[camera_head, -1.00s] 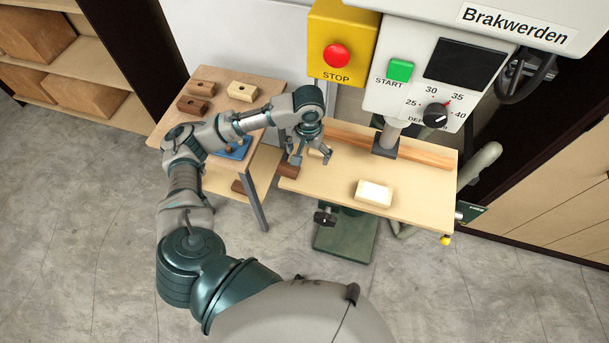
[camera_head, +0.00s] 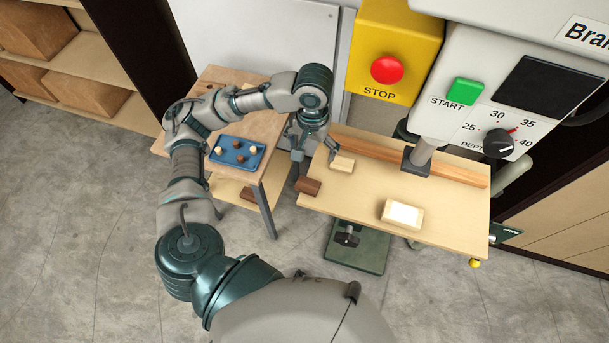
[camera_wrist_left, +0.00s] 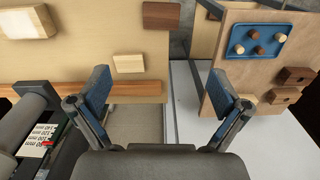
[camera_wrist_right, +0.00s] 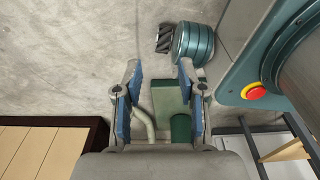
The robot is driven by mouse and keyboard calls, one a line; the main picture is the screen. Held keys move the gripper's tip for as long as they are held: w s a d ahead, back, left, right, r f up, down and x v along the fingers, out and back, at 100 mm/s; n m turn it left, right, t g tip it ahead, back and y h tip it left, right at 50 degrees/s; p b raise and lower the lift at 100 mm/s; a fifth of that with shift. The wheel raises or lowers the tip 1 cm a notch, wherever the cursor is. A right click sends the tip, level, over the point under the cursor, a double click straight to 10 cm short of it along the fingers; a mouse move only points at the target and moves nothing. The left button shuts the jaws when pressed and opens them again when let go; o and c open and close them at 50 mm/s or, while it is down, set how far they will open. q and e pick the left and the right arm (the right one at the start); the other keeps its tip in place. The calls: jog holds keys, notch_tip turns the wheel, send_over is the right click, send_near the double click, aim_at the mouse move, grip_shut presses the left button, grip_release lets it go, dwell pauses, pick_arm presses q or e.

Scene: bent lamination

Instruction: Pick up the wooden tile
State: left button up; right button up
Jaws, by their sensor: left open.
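A light wooden tile (camera_head: 342,162) lies on the drill table near the fence. A brown wooden tile (camera_head: 309,186) lies at the table's left edge, and a light tile with a bright white top (camera_head: 402,213) lies near the front. My left gripper (camera_head: 315,155) is open and empty above the table's back left corner, beside the light tile. The left wrist view shows the light tile (camera_wrist_left: 128,63) and the brown tile (camera_wrist_left: 161,15) beyond the spread fingers (camera_wrist_left: 160,88). My right gripper shows only in its wrist view (camera_wrist_right: 160,80), open and empty over the floor.
A side table at left holds a blue tray (camera_head: 238,152) with several small pegs. Wooden blocks (camera_wrist_left: 298,75) lie near that tray.

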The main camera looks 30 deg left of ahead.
pick_arm(q)
jog(key=b, duration=0.2)
send_near(308, 183)
jog(key=shift+d+f, duration=0.15)
jog(key=shift+d, duration=0.1)
jog(key=f, duration=0.2)
jog(key=shift+w+f, duration=0.2)
jog(key=shift+f, duration=0.15)
jog(key=shift+a+f, duration=0.25)
jog(key=shift+f, duration=0.35)
jog(key=f, duration=0.3)
jog(key=shift+s+a+f, duration=0.15)
jog(key=shift+a+f, duration=0.05)
jog(key=shift+f, duration=0.2)
jog(key=shift+d+f, duration=0.15)
jog(key=shift+f, duration=0.35)
jog(key=shift+d, duration=0.15)
pick_arm(e)
jog(key=f, duration=0.1)
jog(key=s+f, duration=0.1)
jog(key=shift+s+d+f, duration=0.25)
jog(key=shift+s+f, duration=0.05)
jog(key=shift+f, duration=0.1)
pick_arm(q)
jog(key=c, duration=1.1)
pick_arm(e)
jog(key=shift+s+d, duration=0.1)
jog(key=shift+d, duration=0.15)
